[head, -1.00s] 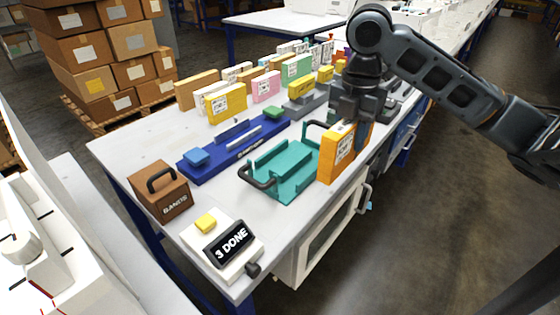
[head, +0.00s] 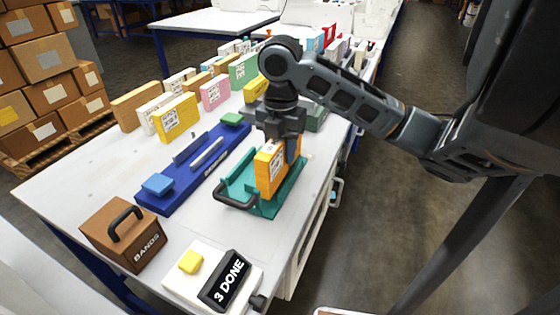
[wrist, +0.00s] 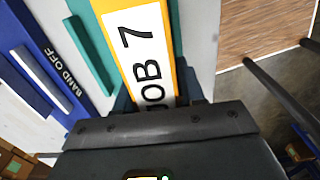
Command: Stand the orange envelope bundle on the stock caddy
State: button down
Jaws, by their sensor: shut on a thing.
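The orange envelope bundle (head: 268,176) is upright in my gripper (head: 283,147), which is shut on its upper part. In the head view it stands within the outline of the teal stock caddy (head: 241,183), toward the caddy's right side. I cannot tell whether its bottom touches the caddy floor. In the wrist view the bundle (wrist: 172,25) shows a white label reading JOB 7, and part of the teal caddy (wrist: 92,42) lies left of it. The caddy's far end is hidden behind the bundle and gripper.
A blue banding device (head: 190,172) lies left of the caddy. A brown BANDS box (head: 122,235) and a 3 DONE sign (head: 228,281) stand at the front. Several coloured bundles (head: 178,117) stand in rows behind. The table's right edge is close to the caddy.

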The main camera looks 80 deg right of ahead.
jog(key=shift+f, duration=1.45)
jog(key=shift+f+b, duration=0.15)
jog(key=shift+b, duration=0.15)
jog(key=c, duration=0.7)
grip_release()
notch_tip(320, 180, up, 12)
jog(key=p, duration=0.2)
jog(key=shift+r+p, duration=0.2)
jog(key=shift+p, duration=0.1)
